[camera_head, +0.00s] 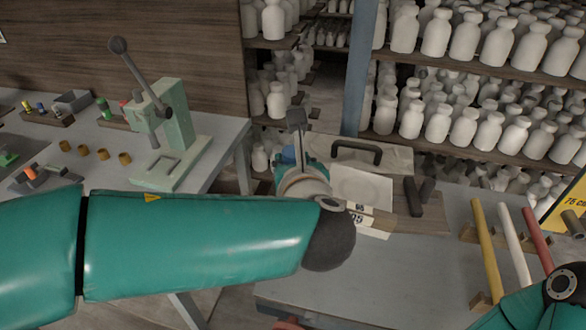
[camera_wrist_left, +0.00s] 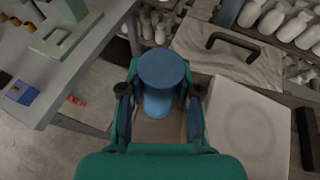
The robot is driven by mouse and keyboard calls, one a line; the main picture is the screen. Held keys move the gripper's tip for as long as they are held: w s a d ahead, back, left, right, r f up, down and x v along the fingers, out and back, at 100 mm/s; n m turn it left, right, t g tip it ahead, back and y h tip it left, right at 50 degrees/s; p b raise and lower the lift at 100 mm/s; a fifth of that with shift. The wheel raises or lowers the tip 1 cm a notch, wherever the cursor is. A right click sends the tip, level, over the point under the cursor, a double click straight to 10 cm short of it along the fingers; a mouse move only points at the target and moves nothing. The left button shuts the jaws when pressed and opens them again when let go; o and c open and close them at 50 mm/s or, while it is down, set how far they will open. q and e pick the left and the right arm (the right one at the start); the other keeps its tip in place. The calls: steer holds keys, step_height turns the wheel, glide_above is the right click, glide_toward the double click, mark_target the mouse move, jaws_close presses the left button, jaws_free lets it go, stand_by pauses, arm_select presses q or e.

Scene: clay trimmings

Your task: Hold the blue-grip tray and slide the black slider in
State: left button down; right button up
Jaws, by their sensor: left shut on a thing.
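My left gripper (camera_head: 298,158) is partly hidden behind my own arm in the head view. In the left wrist view my left gripper (camera_wrist_left: 160,98) is shut on a blue round grip (camera_wrist_left: 163,68), with one finger on each side. The grip shows only as a small blue patch (camera_head: 286,156) in the head view. A pale square tray (camera_head: 362,187) lies right of the gripper; it also shows in the wrist view (camera_wrist_left: 238,125). The joint between grip and tray is hidden. A black bar, likely the slider (camera_head: 412,197), lies right of the tray. My right gripper is out of view.
A board with a black handle (camera_head: 357,150) lies behind the tray. A green lever press (camera_head: 172,140) is on the left table. Shelves of white bottles (camera_head: 455,125) stand behind. The grey table front (camera_head: 350,292) is bare.

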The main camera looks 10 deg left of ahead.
arm_select(q)
step_height(320, 180, down, 16)
steer(key=b, duration=1.3)
stand_by(1.0)
stand_by(0.4)
steer(key=shift+s+f+b, duration=0.2)
steer(key=shift+f+b, duration=0.85)
steer(key=shift+b, duration=0.1)
steer(key=shift+f, duration=0.25)
steer(key=shift+f+b, duration=0.1)
steer(key=shift+b, duration=0.2)
